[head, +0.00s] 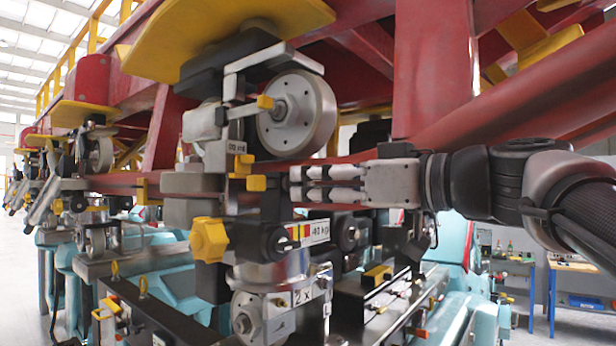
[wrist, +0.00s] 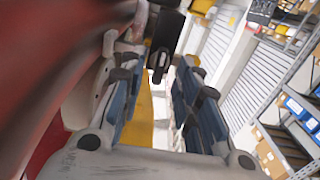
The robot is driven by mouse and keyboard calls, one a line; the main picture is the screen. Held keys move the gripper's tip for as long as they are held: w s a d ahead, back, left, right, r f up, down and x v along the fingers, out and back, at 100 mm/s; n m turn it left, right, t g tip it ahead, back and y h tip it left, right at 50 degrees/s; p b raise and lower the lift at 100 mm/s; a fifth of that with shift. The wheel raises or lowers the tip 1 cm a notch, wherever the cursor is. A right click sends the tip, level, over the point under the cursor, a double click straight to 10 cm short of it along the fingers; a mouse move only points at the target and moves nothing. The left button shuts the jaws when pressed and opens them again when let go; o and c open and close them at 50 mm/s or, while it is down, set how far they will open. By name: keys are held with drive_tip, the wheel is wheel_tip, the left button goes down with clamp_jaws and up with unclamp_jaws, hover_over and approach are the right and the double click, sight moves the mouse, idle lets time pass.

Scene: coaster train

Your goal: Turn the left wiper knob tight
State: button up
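A yellow lobed knob (head: 208,240) sticks out at the lower left of the wheel assembly in the head view; I take it for the wiper knob, but cannot be sure it is the left one. My gripper (head: 291,183) comes in from the right, its fingers pointing left, above and to the right of the knob and apart from it. In the wrist view my gripper (wrist: 165,75) has its two fingers spread, with nothing held between them. A black part (wrist: 167,32) shows beyond the fingertips. I cannot make out the knob in the wrist view.
A large grey wheel (head: 297,114) and small yellow tabs (head: 256,183) lie close to my fingertips. A labelled black block (head: 290,237) sits below them. A red beam (head: 520,100) runs above my arm. Shelves (wrist: 290,120) stand far right in the wrist view.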

sight(295, 184)
drive_tip(key=shift+x, duration=1.25)
drive_tip(key=shift+d, duration=0.1)
drive_tip(key=shift+c, duration=0.4)
clamp_jaws()
